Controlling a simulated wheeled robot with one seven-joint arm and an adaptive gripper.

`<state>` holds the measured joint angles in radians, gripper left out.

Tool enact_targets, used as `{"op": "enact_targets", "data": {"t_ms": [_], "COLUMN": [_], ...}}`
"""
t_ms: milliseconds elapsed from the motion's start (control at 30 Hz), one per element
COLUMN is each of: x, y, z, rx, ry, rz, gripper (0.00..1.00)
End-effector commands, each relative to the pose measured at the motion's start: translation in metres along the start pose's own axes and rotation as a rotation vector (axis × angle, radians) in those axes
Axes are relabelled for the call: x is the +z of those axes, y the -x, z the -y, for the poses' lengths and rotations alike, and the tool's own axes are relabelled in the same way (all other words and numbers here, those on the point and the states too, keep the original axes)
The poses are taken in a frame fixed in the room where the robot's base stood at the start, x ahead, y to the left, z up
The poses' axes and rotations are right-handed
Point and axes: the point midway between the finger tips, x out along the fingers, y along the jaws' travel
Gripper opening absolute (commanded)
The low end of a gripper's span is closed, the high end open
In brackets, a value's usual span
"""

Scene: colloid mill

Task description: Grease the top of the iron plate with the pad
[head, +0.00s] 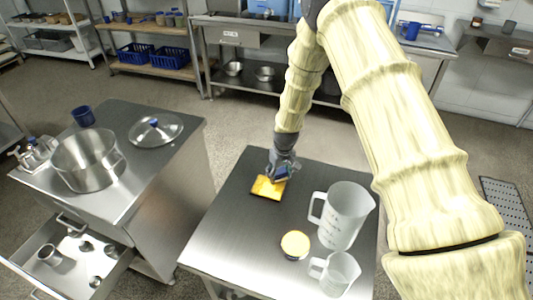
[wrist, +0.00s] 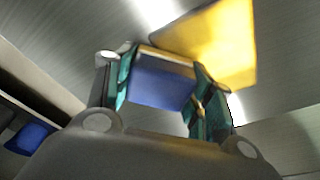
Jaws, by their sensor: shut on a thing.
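A flat, square piece with a glossy yellow-orange top (head: 266,188), which I take to be the iron plate, lies on the steel table. It also shows at the upper right of the wrist view (wrist: 222,42). My gripper (head: 283,166) is just above the plate's far right part. In the wrist view its green-lined fingers (wrist: 160,95) are shut on a blue pad (wrist: 158,88) with a tan edge. The pad is close to the plate; I cannot tell whether they touch, because its underside is hidden.
An open round tin with yellow contents (head: 294,243) stands nearer on the table (head: 225,240). Large (head: 345,217) and small (head: 334,273) measuring jugs stand at the right. A steel cabinet with a pot (head: 87,160), lid (head: 156,131) and open drawer (head: 70,257) is at left.

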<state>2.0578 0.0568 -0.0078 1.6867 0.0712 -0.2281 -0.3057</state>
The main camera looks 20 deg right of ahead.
Motion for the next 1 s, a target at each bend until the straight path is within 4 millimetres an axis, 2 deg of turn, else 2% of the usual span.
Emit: {"op": "enact_targets", "data": {"t_ms": [33, 600, 767, 1000], "x": [-0.005, -0.011, -0.012, -0.012], "y": [0.021, 0.069, 0.075, 0.075], "z": [0.0, 0.0, 0.0, 0.0], "rx": [0.001, 0.001, 0.0, 0.001], "ry": [0.001, 0.0, 0.0, 0.0], "rz": [-0.006, -0.003, -0.002, -0.002], "gripper": [0.31, 0.31, 0.31, 0.31]}}
